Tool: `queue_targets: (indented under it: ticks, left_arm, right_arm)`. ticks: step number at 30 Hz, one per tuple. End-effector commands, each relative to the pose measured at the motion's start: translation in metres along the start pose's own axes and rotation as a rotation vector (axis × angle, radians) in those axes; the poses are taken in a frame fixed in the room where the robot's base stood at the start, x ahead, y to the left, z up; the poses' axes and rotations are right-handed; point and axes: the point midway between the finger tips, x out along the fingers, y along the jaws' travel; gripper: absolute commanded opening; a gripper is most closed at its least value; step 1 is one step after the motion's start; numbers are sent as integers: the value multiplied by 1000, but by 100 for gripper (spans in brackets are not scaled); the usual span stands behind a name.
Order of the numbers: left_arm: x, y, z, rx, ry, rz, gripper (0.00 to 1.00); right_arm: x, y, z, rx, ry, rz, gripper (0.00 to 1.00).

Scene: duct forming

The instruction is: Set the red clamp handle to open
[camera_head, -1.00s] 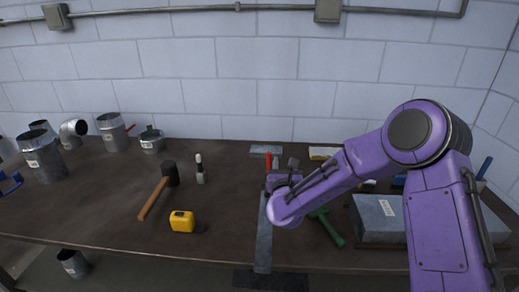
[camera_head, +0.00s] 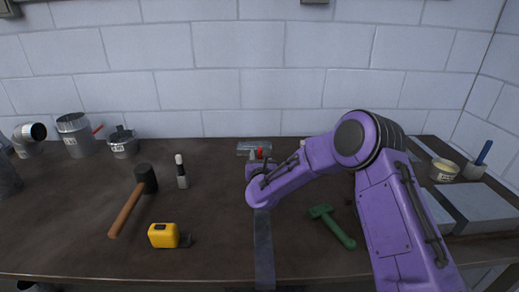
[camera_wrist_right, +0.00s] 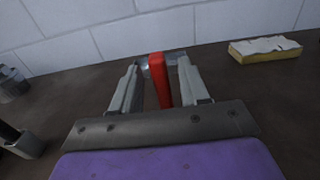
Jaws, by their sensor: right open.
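The red clamp handle (camera_wrist_right: 160,80) stands between the two fingers of my right gripper (camera_wrist_right: 158,63) in the right wrist view. The fingers are apart, with a gap showing on both sides of the handle. In the head view only the top of the red handle (camera_head: 259,153) shows, just beyond my right gripper (camera_head: 256,167); the gripper and forearm hide its lower part. Grey metal of the clamp shows behind the handle, but its details are hidden. My left gripper is not in view.
A long grey metal strip (camera_head: 263,245) runs toward the table's front edge. A green tool (camera_head: 332,226) lies right of it; a yellow tape measure (camera_head: 163,235) and a hammer (camera_head: 126,209) lie left. A yellow-edged block (camera_wrist_right: 264,50) is at the right in the wrist view.

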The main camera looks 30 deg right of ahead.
Motion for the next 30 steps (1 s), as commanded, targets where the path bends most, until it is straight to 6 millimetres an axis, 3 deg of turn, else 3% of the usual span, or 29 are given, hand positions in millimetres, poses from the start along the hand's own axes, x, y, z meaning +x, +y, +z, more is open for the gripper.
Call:
queue_targets:
  ticks: [6,15,19,30]
  left_arm:
    - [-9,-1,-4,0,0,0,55]
    - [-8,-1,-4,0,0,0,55]
    - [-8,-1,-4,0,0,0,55]
    - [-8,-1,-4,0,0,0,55]
  right_arm:
    - [31,0,1,1,0,0,45]
    - [34,0,-1,1,1,0,45]
    - [34,0,0,1,1,0,2]
    - [36,10,-1,2,29,13,0]
